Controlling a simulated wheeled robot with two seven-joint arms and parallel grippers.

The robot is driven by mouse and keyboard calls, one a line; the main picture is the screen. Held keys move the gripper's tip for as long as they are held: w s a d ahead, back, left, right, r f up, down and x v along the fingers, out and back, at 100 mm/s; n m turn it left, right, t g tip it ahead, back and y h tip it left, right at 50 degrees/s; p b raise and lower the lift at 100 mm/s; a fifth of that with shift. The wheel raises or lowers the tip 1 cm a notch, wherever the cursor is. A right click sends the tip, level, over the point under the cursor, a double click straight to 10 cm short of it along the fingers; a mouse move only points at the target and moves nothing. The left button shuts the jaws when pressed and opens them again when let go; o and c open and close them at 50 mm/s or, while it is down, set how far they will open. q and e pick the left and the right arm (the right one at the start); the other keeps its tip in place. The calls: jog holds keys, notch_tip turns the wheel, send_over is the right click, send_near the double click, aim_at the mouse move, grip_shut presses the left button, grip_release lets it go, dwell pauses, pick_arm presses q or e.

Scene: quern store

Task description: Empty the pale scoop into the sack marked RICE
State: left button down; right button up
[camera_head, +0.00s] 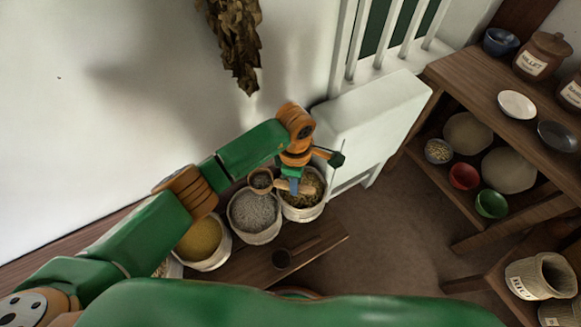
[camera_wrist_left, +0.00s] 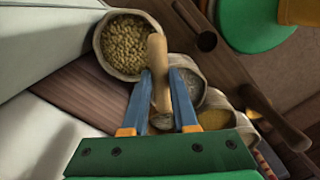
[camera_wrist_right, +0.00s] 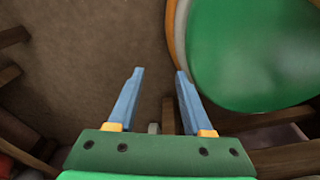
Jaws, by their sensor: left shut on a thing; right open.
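My left gripper (camera_head: 293,180) is shut on the pale scoop's handle (camera_wrist_left: 157,60). The scoop's bowl (camera_head: 261,180) is above the rim area of a sack of grey grain (camera_head: 255,212); what it holds is too small to tell. Beside it is a sack of greenish-brown pulses (camera_head: 305,200), also in the left wrist view (camera_wrist_left: 126,45), below the gripper. A sack of yellow grain (camera_head: 200,242) stands to the left. A sack with a dark-lettered label (camera_head: 520,287) stands at the lower right; I cannot read it surely. My right gripper (camera_wrist_right: 159,72) is open and empty.
A white block-like stand (camera_head: 370,120) is close to my left gripper. Shelves (camera_head: 470,85) with bowls and jars stand at the right. A dried bunch (camera_head: 237,45) hangs above. The mid floor is clear.

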pick_arm(q)
jog(key=shift+s+f+b, duration=0.3)
jog(key=shift+f+b, duration=0.15)
jog(key=shift+f, duration=0.05)
notch_tip(320, 180, down, 6)
jog(key=b, duration=0.5)
pick_arm(e)
jog(key=w+d+f+t, duration=0.1)
jog(key=w+d+f, duration=0.2)
jog(key=f, duration=0.3)
pick_arm(q)
jog(key=shift+r+p, duration=0.45)
jog(key=shift+p, duration=0.3)
jog(key=shift+d+f+b, duration=0.15)
jog(key=shift+f+b, duration=0.3)
jog(key=shift+b, duration=0.25)
notch_tip(320, 180, up, 2)
jog(key=t+h+p, duration=0.1)
jog(key=p, duration=0.2)
jog(key=shift+s+h+p, duration=0.15)
jog(key=shift+h+p, duration=0.15)
jog(key=shift+p, duration=0.1)
pick_arm(e)
jog(key=shift+g, duration=0.3)
jog(key=r, duration=0.1)
jog(key=s+a+r, duration=0.1)
jog(key=s+r, duration=0.1)
jog(key=r, duration=0.1)
jog(key=shift+s+a, duration=0.1)
jog(key=shift+a, duration=0.3)
